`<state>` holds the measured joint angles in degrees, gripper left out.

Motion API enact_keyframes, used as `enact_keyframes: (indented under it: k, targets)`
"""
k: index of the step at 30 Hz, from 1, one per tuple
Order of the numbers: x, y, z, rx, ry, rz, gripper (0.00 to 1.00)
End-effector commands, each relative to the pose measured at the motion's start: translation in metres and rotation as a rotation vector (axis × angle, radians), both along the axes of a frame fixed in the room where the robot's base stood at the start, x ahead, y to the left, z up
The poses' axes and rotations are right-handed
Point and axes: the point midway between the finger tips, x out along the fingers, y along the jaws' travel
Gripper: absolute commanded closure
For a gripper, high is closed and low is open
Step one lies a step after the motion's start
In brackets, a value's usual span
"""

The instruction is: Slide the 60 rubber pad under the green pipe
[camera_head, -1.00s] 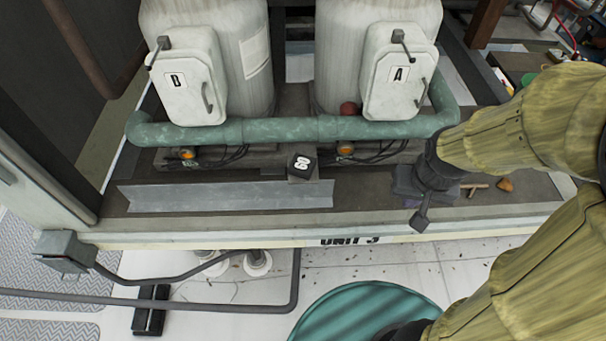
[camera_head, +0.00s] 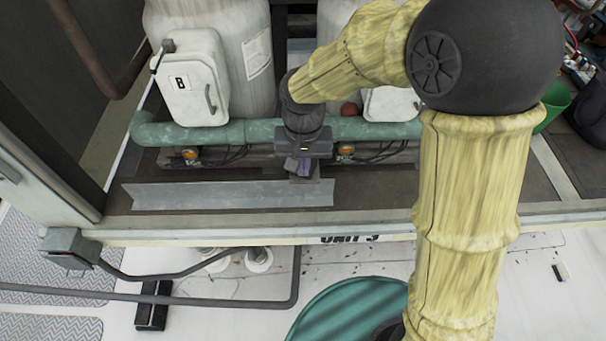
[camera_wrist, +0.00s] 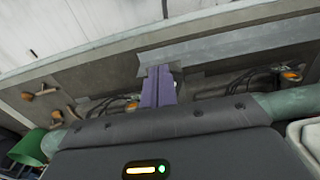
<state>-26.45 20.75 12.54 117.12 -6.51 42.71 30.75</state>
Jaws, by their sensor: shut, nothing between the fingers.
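The green pipe (camera_head: 200,133) runs across the front of the white tanks. It also shows at the right of the wrist view (camera_wrist: 297,101). My gripper (camera_head: 303,167) is in front of the pipe, reaching down, with its wrist covering part of the pipe. Its purple fingers (camera_wrist: 157,72) are together and hold nothing. A dark grey piece just beyond the fingertips, seemingly the 60 pad (camera_wrist: 170,51), lies by the end of the metal strip. Its number is hidden, and I cannot tell whether the fingers touch it.
A grey metal angle strip (camera_head: 230,194) lies along the ledge's front. Orange-lit fittings (camera_head: 191,154) with dark cables sit under the pipe on both sides. The ledge right of my gripper is partly hidden by my arm.

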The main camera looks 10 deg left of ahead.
Motion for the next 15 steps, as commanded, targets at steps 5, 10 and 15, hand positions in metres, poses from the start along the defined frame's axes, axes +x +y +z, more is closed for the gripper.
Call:
enact_keyframes:
  k: [5, 10, 15]
  targets:
    - [-0.001, -0.001, -0.019, -0.004, 0.005, 0.001, 1.00]
    - [-0.001, -0.001, -0.046, -0.004, 0.006, 0.001, 1.00]
    - [-0.001, -0.001, -0.072, -0.004, 0.006, 0.001, 1.00]
